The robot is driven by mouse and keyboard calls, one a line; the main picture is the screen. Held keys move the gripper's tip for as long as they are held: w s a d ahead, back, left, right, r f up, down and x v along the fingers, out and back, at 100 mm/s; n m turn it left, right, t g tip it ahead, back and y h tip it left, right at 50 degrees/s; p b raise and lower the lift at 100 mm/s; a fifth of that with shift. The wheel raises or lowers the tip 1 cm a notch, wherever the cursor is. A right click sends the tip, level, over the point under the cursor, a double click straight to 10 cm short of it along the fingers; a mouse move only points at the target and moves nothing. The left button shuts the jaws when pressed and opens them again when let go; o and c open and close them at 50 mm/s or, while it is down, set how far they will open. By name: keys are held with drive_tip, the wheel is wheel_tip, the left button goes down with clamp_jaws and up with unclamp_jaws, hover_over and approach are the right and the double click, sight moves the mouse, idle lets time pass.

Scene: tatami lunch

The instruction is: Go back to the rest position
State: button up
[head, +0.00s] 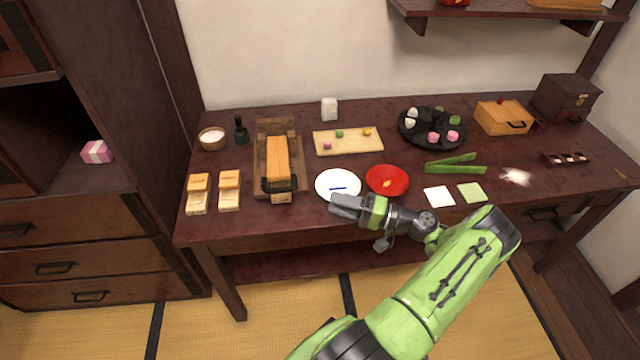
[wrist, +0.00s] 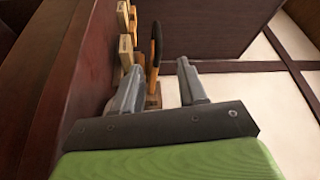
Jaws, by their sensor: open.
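My gripper (head: 340,203) is at the front edge of the dark wooden table (head: 260,222), at the end of my green arm. In the head view it overlaps the lower rim of the white plate (head: 326,180); I cannot tell how high it is above it. A blue stick (head: 338,188) lies on the plate. In the wrist view, the two grey fingers (wrist: 160,85) stand apart with nothing between them. Beyond them show the wooden pieces and a black-and-orange handle.
A red plate (head: 387,181) is right of the white one. Left are a wooden plane-like box (head: 262,165) and small wooden blocks (head: 229,180). A board of sweets (head: 348,148), a black round tray (head: 404,138) and green tongs (head: 455,169) lie behind and right. Tatami (head: 250,310) lies in front.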

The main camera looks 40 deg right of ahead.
drive_tip(key=shift+w, duration=0.1)
drive_tip(key=w+a+r+n+g+h+p, duration=0.2)
drive_tip(key=a+r+n+g+p, duration=0.15)
drive_tip(key=a+r+g, duration=0.55)
drive_tip(key=w+a+r+n+g+h+p, duration=0.1)
drive_tip(key=w+a+r+n+g+p, duration=0.3)
drive_tip(key=a+r, duration=0.5)
drive_tip(key=s+a+r+n+t+h+p, duration=0.1)
drive_tip(key=s+a+r+h+p, duration=0.1)
drive_tip(key=s+a+r, duration=0.3)
drive_tip(key=s+a+r+n+t+h+p, duration=0.1)
drive_tip(key=s+a+r+h, duration=0.3)
drive_tip(key=s+r, duration=0.4)
drive_tip(key=s+a, duration=0.1)
drive_tip(key=s, duration=0.4)
drive_tip(key=shift+r+p, duration=0.15)
drive_tip(key=shift+p, duration=0.2)
